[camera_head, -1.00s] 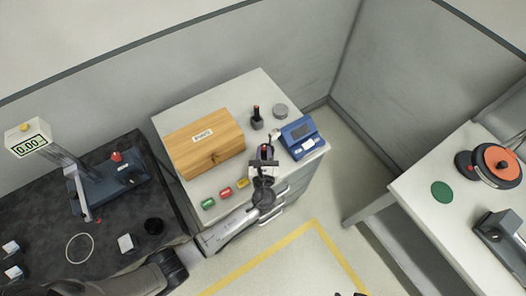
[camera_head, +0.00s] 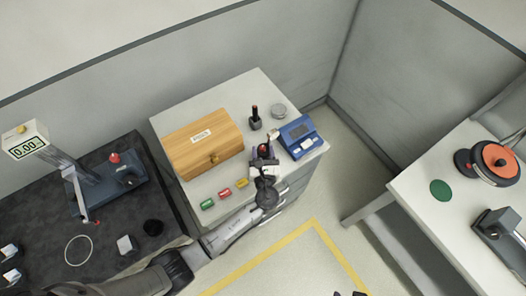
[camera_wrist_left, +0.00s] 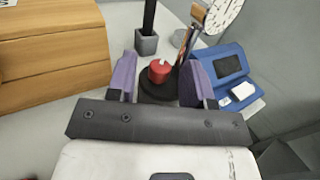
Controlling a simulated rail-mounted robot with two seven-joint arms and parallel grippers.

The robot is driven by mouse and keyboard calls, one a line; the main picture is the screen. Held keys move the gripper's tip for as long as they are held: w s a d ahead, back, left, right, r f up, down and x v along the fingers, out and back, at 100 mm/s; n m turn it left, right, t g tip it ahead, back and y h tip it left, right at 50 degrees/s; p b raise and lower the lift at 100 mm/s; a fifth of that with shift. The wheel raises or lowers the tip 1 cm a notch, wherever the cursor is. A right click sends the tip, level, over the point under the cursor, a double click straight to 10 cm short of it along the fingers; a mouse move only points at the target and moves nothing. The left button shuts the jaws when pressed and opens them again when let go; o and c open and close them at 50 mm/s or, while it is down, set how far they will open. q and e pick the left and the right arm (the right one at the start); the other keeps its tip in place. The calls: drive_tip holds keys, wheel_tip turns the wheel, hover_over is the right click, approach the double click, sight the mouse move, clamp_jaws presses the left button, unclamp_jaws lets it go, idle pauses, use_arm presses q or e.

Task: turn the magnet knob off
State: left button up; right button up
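The magnet knob (camera_wrist_left: 158,71) is a red cap with a pale pointer mark on top, seated on a round black base (camera_wrist_left: 157,88). A post beside it carries a white dial gauge (camera_wrist_left: 222,13). My left gripper (camera_wrist_left: 160,76) is open, its two purple fingers on either side of the knob with gaps showing, not closed on it. In the head view the left gripper (camera_head: 264,155) is at the cabinet's front edge, left of the blue device, and the red knob shows small between its fingers. Dark tips at the bottom edge may be my right gripper (camera_head: 350,293); their state is unclear.
A wooden box (camera_head: 202,147), a dark stand (camera_head: 255,119), a grey disc (camera_head: 279,111) and a blue device (camera_head: 300,136) share the cabinet top. Red (camera_head: 225,194), green and yellow blocks line its front edge. A dark bench (camera_head: 112,226) lies left, a white table (camera_head: 420,188) right.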

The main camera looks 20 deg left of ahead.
use_arm(q)
drive_tip(key=shift+s+d, duration=0.1)
drive_tip(key=shift+s, duration=0.15)
drive_tip(key=v, duration=1.3)
drive_tip(key=shift+s+d, duration=0.1)
